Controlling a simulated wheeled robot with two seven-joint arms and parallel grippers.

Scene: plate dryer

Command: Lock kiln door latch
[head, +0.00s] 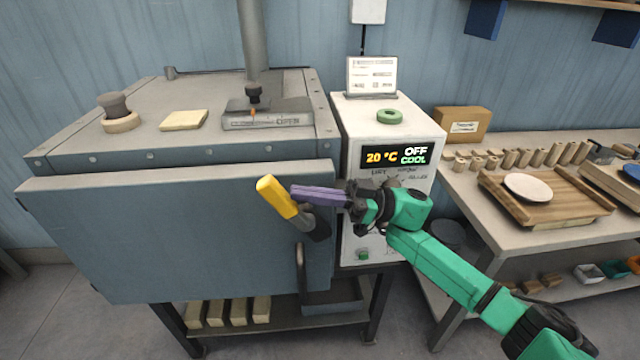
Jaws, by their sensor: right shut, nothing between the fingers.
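The grey-blue kiln door (170,235) covers the front of the kiln (190,145). Whether it is fully closed I cannot tell. The latch lever, with a yellow grip (277,197) and a dark pivot, is at the upper right of the door, its yellow end tilted up and to the left. My right gripper (295,194), with purple fingers, comes in from the right and is shut and empty. Its fingertips are at the lever, at the yellow grip's right side; I cannot tell whether they touch. A door handle (300,270) is below the latch. My left gripper is not in view.
A white control box (400,110) reading 20 °C, OFF, COOL stands right of the kiln. A table (470,190) at the right holds a wooden tray with a white disc, several wooden pegs and a cardboard box. Floor shows in front.

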